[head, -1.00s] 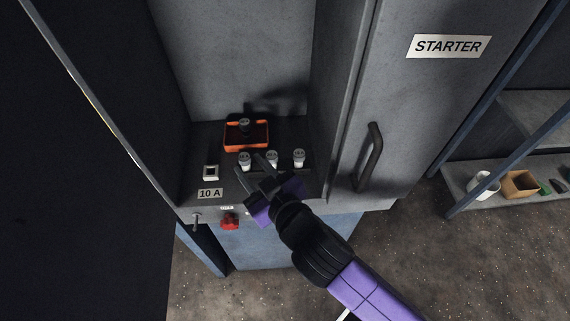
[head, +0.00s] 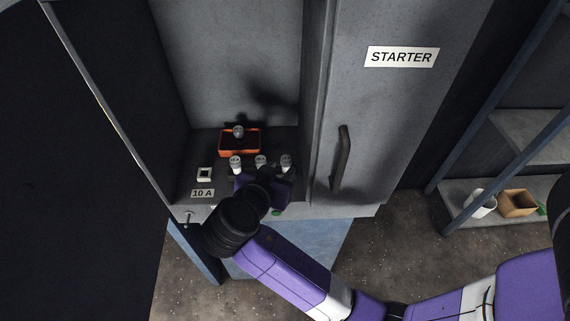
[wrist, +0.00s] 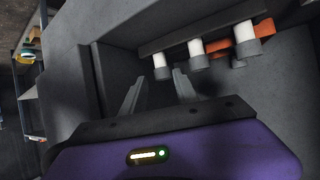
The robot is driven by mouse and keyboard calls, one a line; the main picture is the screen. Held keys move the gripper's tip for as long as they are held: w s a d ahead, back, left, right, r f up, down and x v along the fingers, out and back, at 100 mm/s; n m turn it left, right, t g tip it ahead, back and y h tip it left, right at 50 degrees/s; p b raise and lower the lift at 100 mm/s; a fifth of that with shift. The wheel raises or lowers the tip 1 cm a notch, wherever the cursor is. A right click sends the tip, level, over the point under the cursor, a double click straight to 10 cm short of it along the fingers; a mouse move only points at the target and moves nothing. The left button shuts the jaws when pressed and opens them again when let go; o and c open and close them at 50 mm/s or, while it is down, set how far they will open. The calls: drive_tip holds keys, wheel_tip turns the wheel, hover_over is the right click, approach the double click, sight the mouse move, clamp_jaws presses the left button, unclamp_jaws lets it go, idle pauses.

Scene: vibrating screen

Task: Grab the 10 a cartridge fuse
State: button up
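Three white cartridge fuses with grey caps stand in a row in the cabinet: left (head: 235,162), middle (head: 260,161) and right (head: 286,162). They also show in the wrist view, where one (wrist: 162,60) is closest to my fingers. Another fuse (head: 238,131) is at the orange tray (head: 224,151) behind the row. The cap markings are too small to read. A "10 A" label (head: 203,193) lies below a square white-rimmed socket (head: 204,174). My gripper (wrist: 156,88) is open and empty, just short of the row; its fingertips are hidden in the head view.
The cabinet's side wall and the "STARTER" door (head: 375,120) with a dark handle (head: 342,160) stand right of the fuses. A toggle switch (head: 188,217) is on the front edge. A shelf (head: 460,190) with a white cup and a brown box is at far right.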

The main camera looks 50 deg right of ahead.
sight(284, 164)
drive_tip(key=shift+p+x, duration=0.9)
drive_tip(key=shift+x, duration=2.2)
drive_tip(key=shift+w, duration=0.2)
clamp_jaws()
